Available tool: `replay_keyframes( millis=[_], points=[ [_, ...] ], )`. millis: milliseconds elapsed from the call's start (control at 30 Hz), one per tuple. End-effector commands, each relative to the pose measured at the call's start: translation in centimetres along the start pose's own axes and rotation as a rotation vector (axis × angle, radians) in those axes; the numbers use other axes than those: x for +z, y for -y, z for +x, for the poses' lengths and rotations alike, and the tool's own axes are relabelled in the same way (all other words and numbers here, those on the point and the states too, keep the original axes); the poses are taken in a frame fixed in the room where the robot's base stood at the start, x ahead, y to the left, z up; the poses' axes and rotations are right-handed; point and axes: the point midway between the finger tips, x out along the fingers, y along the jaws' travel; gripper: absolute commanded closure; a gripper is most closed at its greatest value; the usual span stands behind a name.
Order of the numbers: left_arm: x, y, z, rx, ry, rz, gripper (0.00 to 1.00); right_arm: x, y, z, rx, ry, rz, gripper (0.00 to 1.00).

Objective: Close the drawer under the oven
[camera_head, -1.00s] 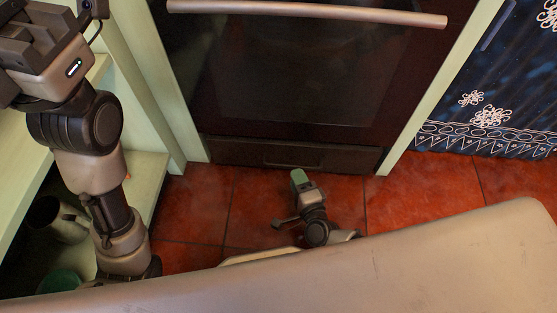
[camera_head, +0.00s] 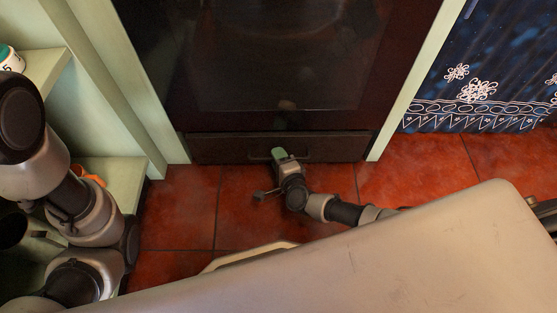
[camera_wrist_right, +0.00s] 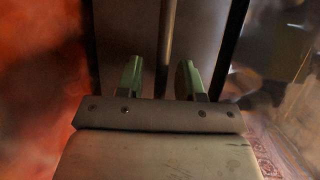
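The drawer (camera_head: 335,147) is the dark low panel under the oven (camera_head: 270,60) in the head view. It looks about flush with the oven front; I cannot tell whether a small gap is left. My right gripper (camera_head: 278,153) is low at the drawer front, by its thin handle. In the right wrist view, the green fingers of my right gripper (camera_wrist_right: 160,77) are apart with nothing held between them. The drawer front (camera_wrist_right: 125,30) fills the middle beyond them, with its bar handle (camera_wrist_right: 167,40) in line with the gap. Contact is unclear. My left gripper is out of view.
Pale green shelving (camera_head: 125,180) stands on the left, with my left arm in front of it. A blue patterned curtain (camera_head: 480,90) hangs on the right.

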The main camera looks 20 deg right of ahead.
Motion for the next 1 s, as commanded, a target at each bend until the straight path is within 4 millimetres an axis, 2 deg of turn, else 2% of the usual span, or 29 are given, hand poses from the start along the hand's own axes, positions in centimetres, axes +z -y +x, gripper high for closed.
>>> replay_keyframes(
  millis=[233, 400, 500, 767, 1000],
  points=[
    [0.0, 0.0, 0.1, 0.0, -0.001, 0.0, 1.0, 0.0, 0.1, 0.1, 0.0, 0.0, 0.0, 0.63],
    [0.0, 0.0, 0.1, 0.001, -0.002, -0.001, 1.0, 0.0, 0.1, 0.0, 0.0, 0.0, 0.0, 0.89],
    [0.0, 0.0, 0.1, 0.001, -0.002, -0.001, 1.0, 0.0, 0.1, 0.0, 0.0, 0.0, 0.0, 1.0],
    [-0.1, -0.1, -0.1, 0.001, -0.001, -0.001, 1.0, -0.1, 0.0, 0.4, -0.002, 0.0, -0.001, 1.0],
    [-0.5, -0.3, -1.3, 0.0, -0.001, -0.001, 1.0, -1.4, 0.7, 3.6, -0.002, -0.001, -0.001, 1.0]
  ],
)
